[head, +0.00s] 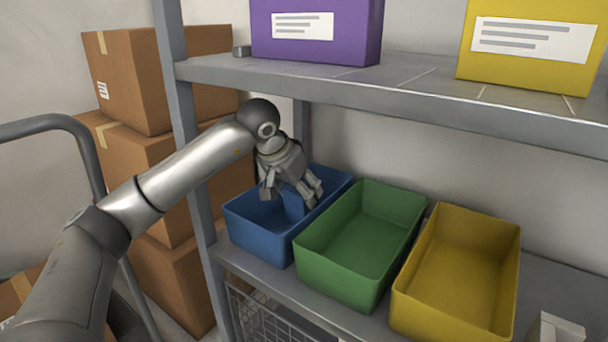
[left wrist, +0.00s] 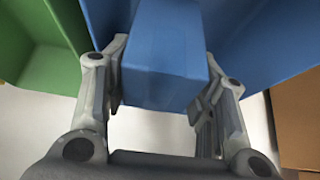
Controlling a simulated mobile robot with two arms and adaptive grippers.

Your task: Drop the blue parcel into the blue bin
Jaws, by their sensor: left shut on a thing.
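The blue bin (head: 258,238) stands on the lower shelf, leftmost of three open bins. My left gripper (head: 291,190) points down over it and is shut on the blue parcel (head: 293,204). The parcel's lower part is at or inside the bin's opening; whether it touches the floor of the bin I cannot tell. In the left wrist view the blue parcel (left wrist: 165,55) sits between both fingers, with the blue bin's wall (left wrist: 245,45) behind it. My right gripper is not in view.
A green bin (head: 326,270) and a yellow bin (head: 428,310), both empty, stand to the right. The upper shelf (head: 420,85) overhangs them, with a purple box (head: 330,50) and a yellow box (head: 525,75). A grey post (head: 180,100) and cardboard boxes (head: 130,85) are left.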

